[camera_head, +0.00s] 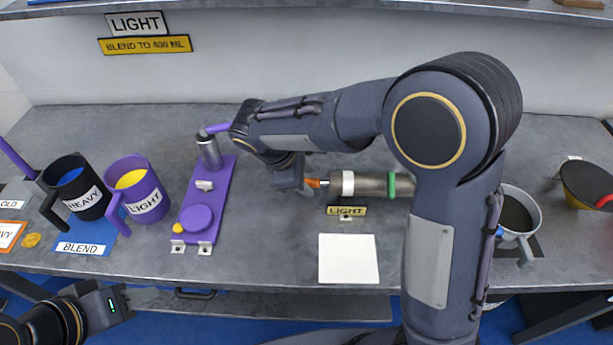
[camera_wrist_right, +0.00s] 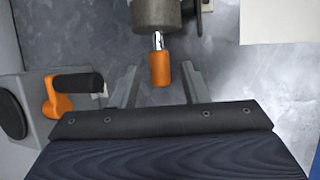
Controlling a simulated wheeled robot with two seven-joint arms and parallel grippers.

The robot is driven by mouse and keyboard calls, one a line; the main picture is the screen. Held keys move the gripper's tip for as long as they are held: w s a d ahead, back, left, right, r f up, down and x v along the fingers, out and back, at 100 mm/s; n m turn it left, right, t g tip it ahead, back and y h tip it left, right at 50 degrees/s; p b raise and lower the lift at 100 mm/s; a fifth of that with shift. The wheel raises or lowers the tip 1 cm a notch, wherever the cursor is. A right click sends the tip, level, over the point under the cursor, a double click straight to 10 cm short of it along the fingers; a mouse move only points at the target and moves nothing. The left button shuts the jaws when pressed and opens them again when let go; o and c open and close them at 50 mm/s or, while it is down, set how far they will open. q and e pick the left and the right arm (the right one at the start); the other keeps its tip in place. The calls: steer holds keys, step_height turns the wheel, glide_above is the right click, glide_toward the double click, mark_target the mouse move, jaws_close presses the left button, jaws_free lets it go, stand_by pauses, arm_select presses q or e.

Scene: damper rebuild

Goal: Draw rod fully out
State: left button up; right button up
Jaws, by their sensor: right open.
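The damper (camera_head: 375,185) lies sideways at the bench's middle, a grey cylinder with white and green bands, partly behind my right arm. Its short metal rod with an orange end (camera_head: 314,183) sticks out to the left. In the right wrist view the orange rod end (camera_wrist_right: 160,69) shows below the cylinder (camera_wrist_right: 157,14), with a little bright rod between. My right gripper (camera_wrist_right: 159,86) is open, its fingers on either side of the orange end with gaps. In the head view it is mostly hidden by its arm. My left gripper (camera_head: 112,303) is low at the left, its fingers unclear.
A purple stand (camera_head: 207,200), a purple mug (camera_head: 138,190) and a black mug (camera_head: 76,187) stand left. A white pad (camera_head: 348,258) lies in front of the damper. A grey pot (camera_head: 519,212) stands right. An orange lever with a black grip (camera_wrist_right: 72,90) shows beside the fingers.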

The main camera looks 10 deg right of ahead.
steer(key=shift+d+f, duration=0.15)
steer(key=shift+f, duration=0.15)
jaws_close()
